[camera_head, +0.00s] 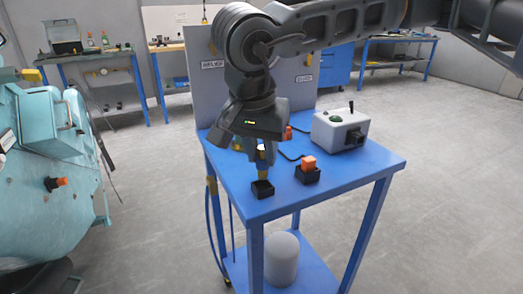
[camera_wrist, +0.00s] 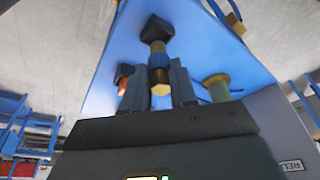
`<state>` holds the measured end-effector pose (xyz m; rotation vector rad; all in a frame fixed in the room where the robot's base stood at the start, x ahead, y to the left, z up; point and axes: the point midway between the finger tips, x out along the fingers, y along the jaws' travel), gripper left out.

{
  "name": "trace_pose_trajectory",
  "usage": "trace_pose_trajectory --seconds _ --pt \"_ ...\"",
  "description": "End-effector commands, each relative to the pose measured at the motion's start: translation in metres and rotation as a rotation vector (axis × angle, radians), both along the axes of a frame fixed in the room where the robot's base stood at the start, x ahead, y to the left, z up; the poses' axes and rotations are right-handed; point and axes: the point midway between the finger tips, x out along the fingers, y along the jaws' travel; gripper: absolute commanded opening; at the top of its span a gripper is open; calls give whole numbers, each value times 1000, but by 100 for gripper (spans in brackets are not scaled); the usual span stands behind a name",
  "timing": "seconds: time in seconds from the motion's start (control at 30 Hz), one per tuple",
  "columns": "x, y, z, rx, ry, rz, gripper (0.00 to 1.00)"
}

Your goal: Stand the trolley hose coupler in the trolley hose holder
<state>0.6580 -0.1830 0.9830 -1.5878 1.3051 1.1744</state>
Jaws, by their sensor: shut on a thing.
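The trolley hose coupler (camera_head: 263,173) has yellow and blue parts. My gripper (camera_head: 259,150) is shut on it and holds it pointing down at the trolley hose holder (camera_head: 262,190), a small black open box on the blue trolley top. In the wrist view, the coupler (camera_wrist: 160,75) is between both fingers of my gripper (camera_wrist: 159,88), and its far end overlaps the edge of the black holder (camera_wrist: 157,27). I cannot tell whether the tip is inside the holder or just above it.
A second black box with an orange block (camera_head: 307,170) stands right of the holder. A grey control box (camera_head: 339,129) with a green button is farther back. An upright grey panel (camera_head: 205,90) borders the trolley's rear. A teal machine (camera_head: 45,150) stands at left.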

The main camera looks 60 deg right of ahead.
Motion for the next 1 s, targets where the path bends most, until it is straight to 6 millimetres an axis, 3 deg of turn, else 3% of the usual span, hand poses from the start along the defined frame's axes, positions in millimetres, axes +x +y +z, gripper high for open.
trace_pose_trajectory --seconds 1.0 --pt "0 0 -13 -1 -1 0 0"
